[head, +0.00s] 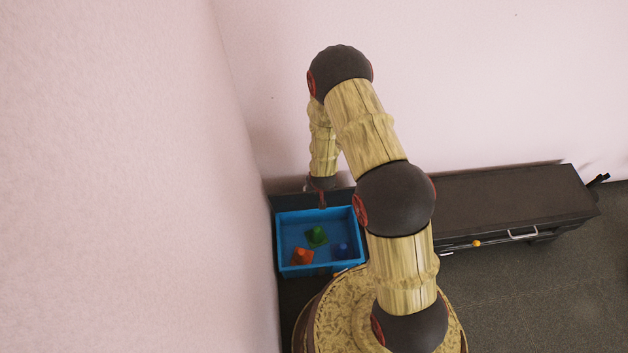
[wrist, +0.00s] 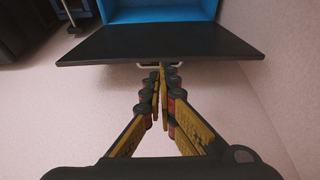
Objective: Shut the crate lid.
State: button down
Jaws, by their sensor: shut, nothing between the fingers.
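The blue crate (head: 277,240) stands at the wall corner with its top open; its blue inside also shows in the wrist view (wrist: 160,12). Its dark lid (head: 288,201) stands raised at the crate's back side. In the wrist view the lid (wrist: 160,42) is a flat dark panel across the picture, with a thin pale handle at its near edge (wrist: 143,66). My gripper (head: 322,202) is at the lid, above the crate's back side. In the wrist view its fingers (wrist: 161,72) are together and empty, with the tips close to the handle; contact cannot be told.
Inside the crate lie an orange piece (head: 301,257), a green piece (head: 316,236) and a blue piece (head: 343,249). A long dark cabinet (head: 510,205) with a pale handle stands to the right. Walls close in at left and back. Floor at right is clear.

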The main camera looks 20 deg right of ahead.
jog(key=r+t, duration=0.2)
send_over(315, 196)
jog(key=b+x, duration=0.1)
jog(key=x, duration=0.2)
jog(key=b+x, duration=0.1)
jog(key=x, duration=0.2)
jog(key=d+b+x, duration=0.1)
jog(key=x, duration=0.3)
jog(key=shift+s, duration=0.1)
jog(key=s, duration=0.1)
jog(key=s+b, duration=0.1)
jog(key=s+a, duration=0.1)
jog(key=shift+s+f, duration=0.3)
jog(key=shift+f, duration=0.05)
